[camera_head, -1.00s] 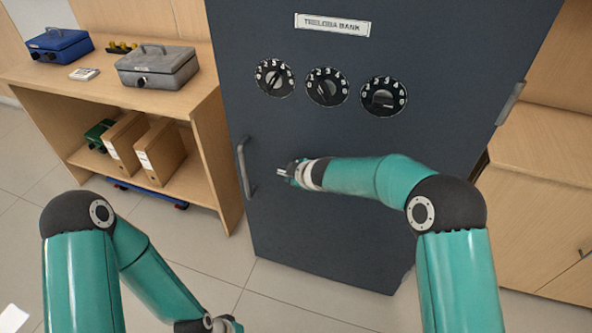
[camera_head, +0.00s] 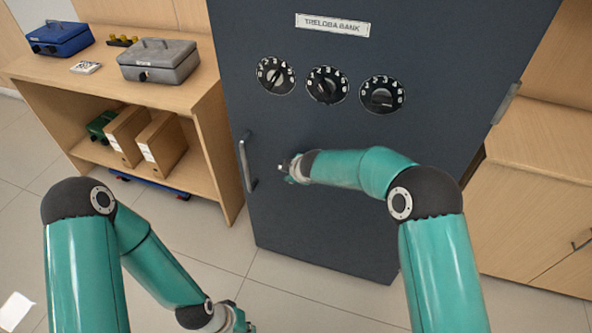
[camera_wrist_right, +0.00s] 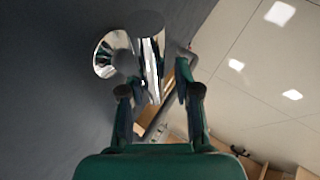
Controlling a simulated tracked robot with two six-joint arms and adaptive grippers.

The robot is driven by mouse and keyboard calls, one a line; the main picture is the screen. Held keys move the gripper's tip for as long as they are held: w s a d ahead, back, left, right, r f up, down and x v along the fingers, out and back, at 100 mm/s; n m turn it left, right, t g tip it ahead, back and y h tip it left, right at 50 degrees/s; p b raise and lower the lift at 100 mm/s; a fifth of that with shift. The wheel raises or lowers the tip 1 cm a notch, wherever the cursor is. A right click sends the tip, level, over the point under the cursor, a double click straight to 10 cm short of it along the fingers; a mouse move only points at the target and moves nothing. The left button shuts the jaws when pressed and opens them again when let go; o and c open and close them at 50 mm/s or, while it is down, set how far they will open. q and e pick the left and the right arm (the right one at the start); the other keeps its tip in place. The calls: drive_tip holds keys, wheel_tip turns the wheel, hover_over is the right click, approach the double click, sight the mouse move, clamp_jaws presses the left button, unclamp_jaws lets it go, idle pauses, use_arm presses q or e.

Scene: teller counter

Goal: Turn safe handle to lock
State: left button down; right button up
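The dark grey safe (camera_head: 330,220) stands upright in front of me with its door shut. Its chrome handle, with a round base and a lever, shows close up in the right wrist view (camera_wrist_right: 152,60). My right gripper (camera_head: 288,168) is at the handle, just right of the door's grey pull bar (camera_head: 246,165). In the right wrist view its fingers (camera_wrist_right: 156,90) are spread, one on each side of the chrome lever; I cannot tell whether they touch it. My left gripper (camera_head: 238,322) is low at the bottom edge, partly cut off, its fingers unclear.
Three numbered dials (camera_head: 326,86) sit on the door above the handle. A wooden shelf unit (camera_head: 205,130) with a grey cash box (camera_head: 158,62) and a blue one (camera_head: 58,38) stands left. Wooden cabinets (camera_head: 530,210) stand right. The floor in front is clear.

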drive_tip(key=shift+o, duration=0.8)
drive_tip(key=shift+f, duration=0.1)
drive_tip(key=shift+d, duration=0.1)
drive_tip(key=shift+r, duration=0.25)
drive_tip(key=shift+d+r, duration=0.1)
drive_tip(key=shift+r, duration=0.15)
drive_tip(key=v, duration=1.1)
drive_tip(key=shift+s, duration=0.2)
